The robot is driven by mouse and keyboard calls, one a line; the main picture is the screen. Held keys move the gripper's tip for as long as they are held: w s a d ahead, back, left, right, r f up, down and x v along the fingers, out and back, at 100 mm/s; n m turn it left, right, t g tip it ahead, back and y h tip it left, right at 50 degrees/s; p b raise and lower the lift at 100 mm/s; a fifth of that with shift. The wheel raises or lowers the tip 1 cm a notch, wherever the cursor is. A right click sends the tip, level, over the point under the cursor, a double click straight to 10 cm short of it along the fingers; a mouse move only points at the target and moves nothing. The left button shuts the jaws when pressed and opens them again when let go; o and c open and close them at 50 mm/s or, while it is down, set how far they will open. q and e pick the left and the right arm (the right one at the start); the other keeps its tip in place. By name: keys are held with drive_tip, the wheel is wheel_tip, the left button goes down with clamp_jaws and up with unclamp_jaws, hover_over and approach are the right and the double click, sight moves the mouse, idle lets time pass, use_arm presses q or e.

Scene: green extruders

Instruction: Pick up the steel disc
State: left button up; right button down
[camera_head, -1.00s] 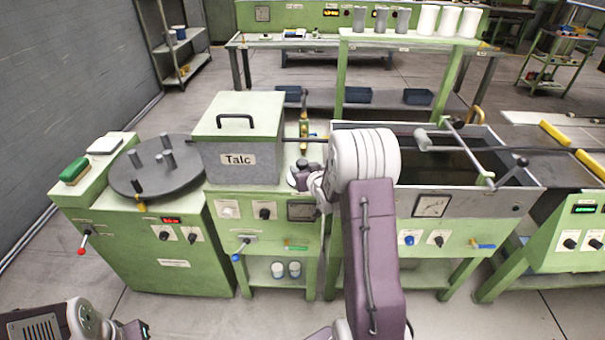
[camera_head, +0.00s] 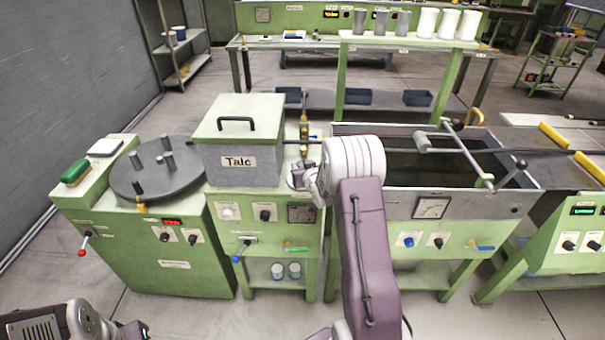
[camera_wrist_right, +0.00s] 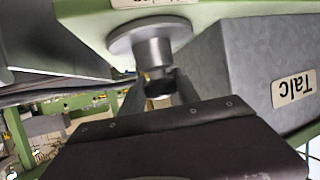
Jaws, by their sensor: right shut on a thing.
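The steel disc (camera_wrist_right: 124,42) shows in the right wrist view as a grey round flange with a thick hub, close to the green machine top. A narrower stem and dark knob run from the hub to between my right gripper's fingers (camera_wrist_right: 158,88), which are shut on it. I cannot tell whether the disc touches the top. My left gripper (camera_head: 135,329) is at the bottom left, its jaw opening unclear.
The grey Talc box (camera_head: 240,163) with a green lid stands just left of my right gripper. A brass-fitted post (camera_head: 303,125) rises behind it. An open trough (camera_head: 455,203) lies to the right, and a dark turntable (camera_head: 190,178) with several pegs is to the left.

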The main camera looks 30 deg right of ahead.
drive_tip(key=shift+r, duration=0.1)
drive_tip(key=r, duration=0.4)
drive_tip(key=shift+d+r, duration=0.25)
drive_tip(key=shift+d, duration=0.15)
drive_tip(key=s+d+r+p, duration=0.2)
drive_tip(key=d+r, duration=0.4)
drive_tip(key=d, duration=0.4)
drive_tip(key=shift+d+r+p, duration=0.2)
drive_tip(key=shift+d+p, duration=0.2)
drive_tip(key=shift+p, duration=0.3)
